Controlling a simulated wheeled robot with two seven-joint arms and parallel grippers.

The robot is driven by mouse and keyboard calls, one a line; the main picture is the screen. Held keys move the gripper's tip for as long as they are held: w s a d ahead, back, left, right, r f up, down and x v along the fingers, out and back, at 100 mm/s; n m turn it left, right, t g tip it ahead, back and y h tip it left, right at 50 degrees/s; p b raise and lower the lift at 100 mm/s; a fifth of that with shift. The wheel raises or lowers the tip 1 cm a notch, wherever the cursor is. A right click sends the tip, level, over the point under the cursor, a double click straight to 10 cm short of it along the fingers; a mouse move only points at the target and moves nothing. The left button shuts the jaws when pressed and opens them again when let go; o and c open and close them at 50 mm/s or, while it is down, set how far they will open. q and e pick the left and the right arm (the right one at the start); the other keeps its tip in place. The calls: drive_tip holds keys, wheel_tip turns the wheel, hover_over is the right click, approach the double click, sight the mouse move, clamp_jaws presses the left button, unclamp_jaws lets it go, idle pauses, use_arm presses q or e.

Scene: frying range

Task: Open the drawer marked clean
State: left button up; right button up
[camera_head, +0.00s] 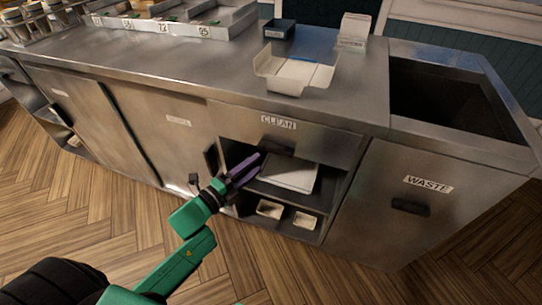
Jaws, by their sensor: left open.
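The drawer marked "CLEAN" (320,138) is a steel front under the counter edge. My left gripper (249,170) has purple fingers and reaches in from the lower left. It is open, with its fingertips just below the left part of the drawer front, before the open shelf bay. I cannot tell whether it touches anything. My right gripper is not in view.
Below the drawer, a shelf holds a pale flat stack (291,174), with small trays (305,221) underneath. A "WASTE" door (385,225) is at right, below an open bin well (445,100). A paper tray (295,75) lies on the counter. Cabinet doors (150,120) stand left.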

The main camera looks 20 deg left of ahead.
sight(273, 152)
use_arm(q)
drive_tip(key=x, duration=0.6)
drive_tip(key=shift+w+d, duration=0.25)
drive_tip(key=shift+w, duration=0.2)
clamp_jaws()
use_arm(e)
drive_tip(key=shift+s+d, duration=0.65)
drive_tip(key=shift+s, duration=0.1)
